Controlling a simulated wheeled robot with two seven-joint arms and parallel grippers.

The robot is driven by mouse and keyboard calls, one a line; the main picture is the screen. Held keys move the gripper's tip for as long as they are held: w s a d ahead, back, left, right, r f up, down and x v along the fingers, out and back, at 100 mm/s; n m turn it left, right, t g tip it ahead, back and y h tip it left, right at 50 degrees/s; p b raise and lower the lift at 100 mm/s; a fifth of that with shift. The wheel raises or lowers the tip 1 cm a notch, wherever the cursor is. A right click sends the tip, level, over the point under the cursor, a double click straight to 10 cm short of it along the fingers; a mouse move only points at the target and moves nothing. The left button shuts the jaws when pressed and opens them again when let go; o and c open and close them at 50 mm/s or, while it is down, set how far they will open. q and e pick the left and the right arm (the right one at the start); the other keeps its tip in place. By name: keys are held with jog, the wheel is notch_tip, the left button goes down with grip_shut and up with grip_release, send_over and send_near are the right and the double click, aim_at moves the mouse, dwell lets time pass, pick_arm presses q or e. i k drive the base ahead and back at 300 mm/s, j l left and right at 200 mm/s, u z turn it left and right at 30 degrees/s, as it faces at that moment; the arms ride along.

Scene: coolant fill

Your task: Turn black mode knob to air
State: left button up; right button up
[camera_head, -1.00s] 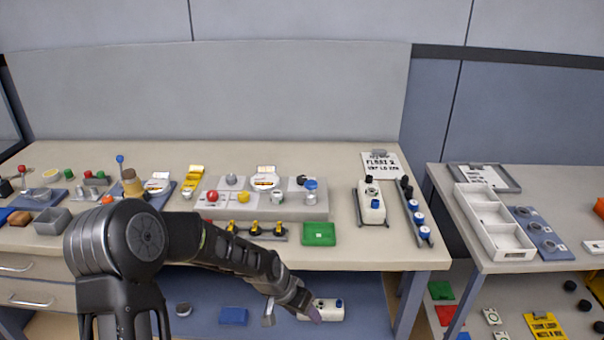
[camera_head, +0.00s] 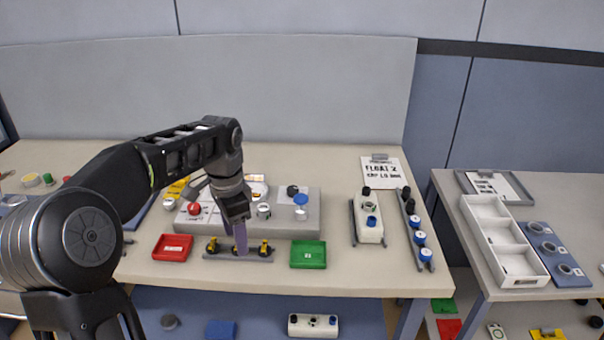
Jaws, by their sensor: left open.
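A black knob (camera_head: 293,190) sits at the back right of the grey panel block (camera_head: 310,222) on the bench. Other black knobs are on the white box (camera_head: 369,232) and on the rail to its right, so I cannot tell for sure which is the mode knob. My left gripper (camera_head: 241,238) points down over the front of the panel block, left of that black knob and apart from it. It is open, with its purple-grey finger in front of the rack of yellow-and-black parts; it hides part of the panel. My right gripper is not in view.
A red tray (camera_head: 173,248) and a green tray (camera_head: 308,254) flank the rack (camera_head: 220,253) along the front. A blue knob (camera_head: 300,199) stands close to the panel's black knob. A clipboard (camera_head: 381,172) lies behind the white box. Bare bench lies between panel and white box.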

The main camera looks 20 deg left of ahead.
aim_at(292, 190)
jog(key=i, duration=1.05)
